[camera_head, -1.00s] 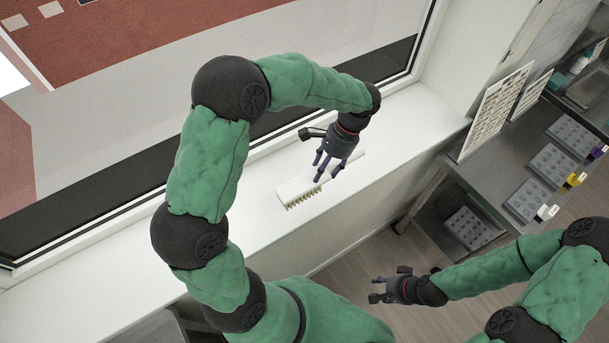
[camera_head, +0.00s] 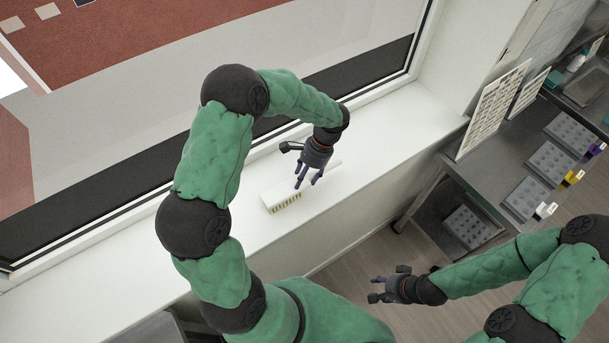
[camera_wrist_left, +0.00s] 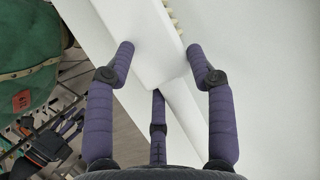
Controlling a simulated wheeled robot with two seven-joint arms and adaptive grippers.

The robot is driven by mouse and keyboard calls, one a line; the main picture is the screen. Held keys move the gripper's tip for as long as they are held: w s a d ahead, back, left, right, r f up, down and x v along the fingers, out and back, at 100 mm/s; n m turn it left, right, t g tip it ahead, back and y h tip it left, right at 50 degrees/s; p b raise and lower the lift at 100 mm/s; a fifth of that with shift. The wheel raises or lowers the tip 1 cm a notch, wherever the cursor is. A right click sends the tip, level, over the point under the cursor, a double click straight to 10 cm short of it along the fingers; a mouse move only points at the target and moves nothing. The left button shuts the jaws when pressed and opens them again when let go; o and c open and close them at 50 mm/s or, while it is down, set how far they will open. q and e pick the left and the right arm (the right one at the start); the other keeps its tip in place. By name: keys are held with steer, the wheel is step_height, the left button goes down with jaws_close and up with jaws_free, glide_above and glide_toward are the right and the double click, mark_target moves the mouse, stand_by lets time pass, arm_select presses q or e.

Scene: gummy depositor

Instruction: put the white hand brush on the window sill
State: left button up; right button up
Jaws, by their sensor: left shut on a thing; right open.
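The white hand brush (camera_head: 281,190) is over the white window sill (camera_head: 390,140), with its pale bristles along the near side. My left gripper (camera_head: 309,182) is shut on the brush and partly covers its middle and right part. In the left wrist view, the white brush (camera_wrist_left: 150,40) lies between the two purple side fingers (camera_wrist_left: 160,52), with bristles at the top edge. I cannot tell whether the brush touches the sill. My right gripper (camera_head: 376,288) is open and empty, off to the right above the floor.
The window and its dark frame (camera_head: 100,190) run behind the sill. A metal table (camera_head: 470,175) stands at the right with upright cards (camera_head: 494,108) and several grey moulds (camera_head: 550,163). The sill is clear to the right of the brush.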

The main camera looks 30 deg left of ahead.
arm_select(q)
steer(key=o, duration=1)
steer(key=shift+f, duration=0.1)
steer(key=v, duration=1.2)
